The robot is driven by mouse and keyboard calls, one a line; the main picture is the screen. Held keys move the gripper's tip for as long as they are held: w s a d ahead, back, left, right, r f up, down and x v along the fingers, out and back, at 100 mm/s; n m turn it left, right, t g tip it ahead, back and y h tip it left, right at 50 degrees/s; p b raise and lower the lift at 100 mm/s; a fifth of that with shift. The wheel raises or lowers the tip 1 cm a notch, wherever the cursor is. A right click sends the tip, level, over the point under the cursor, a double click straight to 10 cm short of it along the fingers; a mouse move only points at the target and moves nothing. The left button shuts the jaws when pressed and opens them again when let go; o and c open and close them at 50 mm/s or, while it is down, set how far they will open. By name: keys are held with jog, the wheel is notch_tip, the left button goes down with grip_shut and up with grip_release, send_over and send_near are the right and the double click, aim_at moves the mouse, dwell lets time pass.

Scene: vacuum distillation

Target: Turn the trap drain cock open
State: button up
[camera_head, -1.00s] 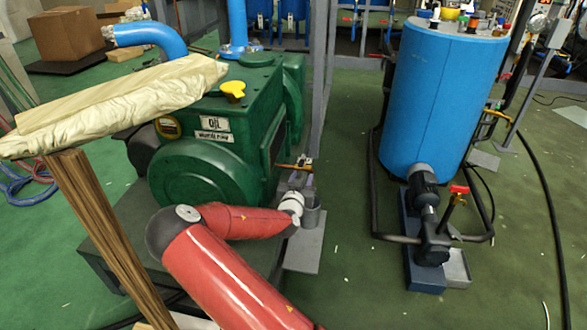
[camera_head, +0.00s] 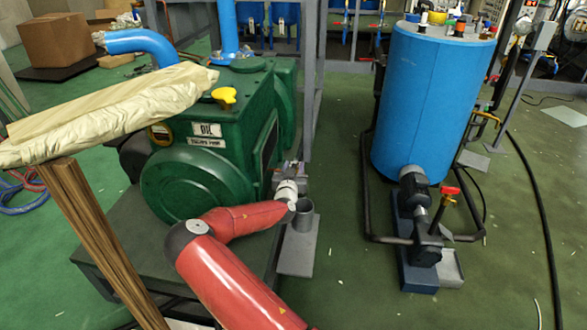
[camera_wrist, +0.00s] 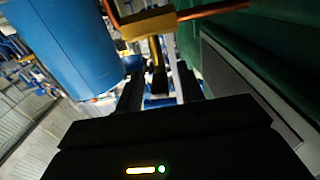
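In the wrist view a brass valve body (camera_wrist: 148,22) sits on a copper pipe (camera_wrist: 215,9), and a narrow yellowish lever (camera_wrist: 158,82) hangs from it; I take this to be the trap drain cock. My gripper (camera_wrist: 159,95) is open, with one dark finger on each side of the lever. I cannot tell whether either finger touches it. In the head view my gripper (camera_head: 291,170) is beside the green pump (camera_head: 205,172), above a grey cup (camera_head: 303,215). The cock is mostly hidden there by my wrist.
The cup stands on a grey plate (camera_head: 297,255) on the floor. A blue tank (camera_head: 430,100) with a red-handled valve (camera_head: 450,192) and black pipework stands to the right. A wooden post (camera_head: 100,240) and a cream bundle (camera_head: 120,110) are at the left.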

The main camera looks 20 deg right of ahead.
jog(key=shift+c, duration=0.2)
grip_shut()
jog(key=shift+d, duration=0.1)
jog(key=shift+w+d+f+n+g+y+b, duration=0.15)
jog(key=shift+d+n+g+y+b, duration=0.6)
jog(key=shift+n+y+b, duration=1.75)
jog(key=shift+w+d+r+n+g+y+b, duration=0.1)
jog(key=shift+d+n+g+y+b, duration=0.55)
jog(key=shift+n+y, duration=3.65)
jog(key=shift+w+d+f+n+g+y+b, duration=0.25)
jog(key=shift+d+n+y+b, duration=1.2)
jog(key=shift+y, duration=3.65)
jog(key=shift+a+r+n+g+b, duration=0.15)
jog(key=shift+r+n+g+b, duration=0.15)
jog(key=shift+n+g, duration=0.05)
